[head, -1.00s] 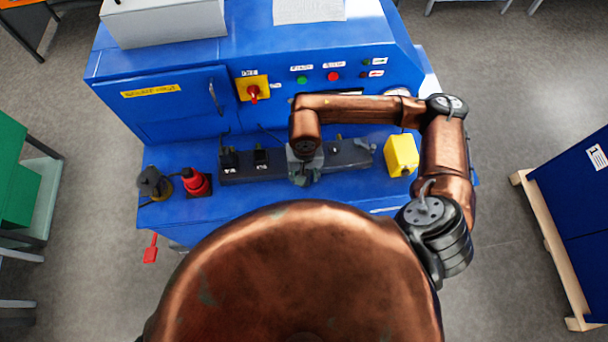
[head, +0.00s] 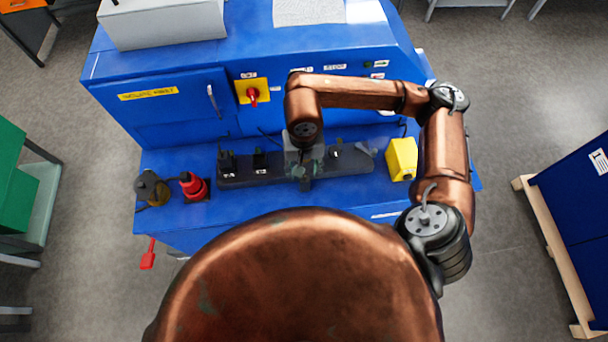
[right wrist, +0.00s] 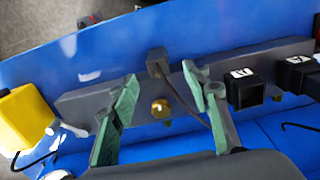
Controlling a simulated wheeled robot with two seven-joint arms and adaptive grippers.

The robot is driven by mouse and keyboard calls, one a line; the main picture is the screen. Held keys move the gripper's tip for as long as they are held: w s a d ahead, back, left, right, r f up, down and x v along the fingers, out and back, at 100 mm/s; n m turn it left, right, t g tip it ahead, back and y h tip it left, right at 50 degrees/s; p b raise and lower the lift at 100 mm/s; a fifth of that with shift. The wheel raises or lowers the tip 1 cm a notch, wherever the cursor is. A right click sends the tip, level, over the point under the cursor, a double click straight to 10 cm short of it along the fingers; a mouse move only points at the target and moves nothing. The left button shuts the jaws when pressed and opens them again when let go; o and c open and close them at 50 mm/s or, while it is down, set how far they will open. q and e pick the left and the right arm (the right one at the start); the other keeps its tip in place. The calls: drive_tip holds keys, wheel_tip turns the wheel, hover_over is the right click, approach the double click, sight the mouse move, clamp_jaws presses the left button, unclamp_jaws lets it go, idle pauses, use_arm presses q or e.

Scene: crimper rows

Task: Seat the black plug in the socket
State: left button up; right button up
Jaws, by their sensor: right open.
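My right gripper (head: 304,170) is over the middle of the dark strip (head: 345,163) on the blue bench. In the right wrist view its green fingers (right wrist: 160,74) are apart. A black plug-like block (right wrist: 158,63) with a thin cable shows between the fingertips, at the strip's edge; I see no finger touching it. Whether it is seated in anything cannot be told. Another labelled black piece (right wrist: 297,76) stands farther right. My left gripper is not in view.
A yellow block (head: 402,159) stands at the strip's right end. A brass knob (right wrist: 160,107) is on the strip. The blue cabinet panel (head: 165,110) rises behind.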

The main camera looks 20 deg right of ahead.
sight(304, 178)
wheel_tip(304, 178, down, 3)
drive_tip(key=shift+r+p, duration=0.15)
drive_tip(key=shift+p, duration=0.2)
drive_tip(key=f+p, duration=0.1)
drive_tip(key=f, duration=0.2)
drive_tip(key=f+p, duration=0.1)
drive_tip(key=f, duration=0.1)
drive_tip(key=shift+w+d+p, duration=0.15)
drive_tip(key=shift+d+p, duration=0.1)
drive_tip(key=shift+p, duration=0.05)
drive_tip(key=shift+f, duration=0.25)
drive_tip(key=shift+c, duration=0.4)
clamp_jaws()
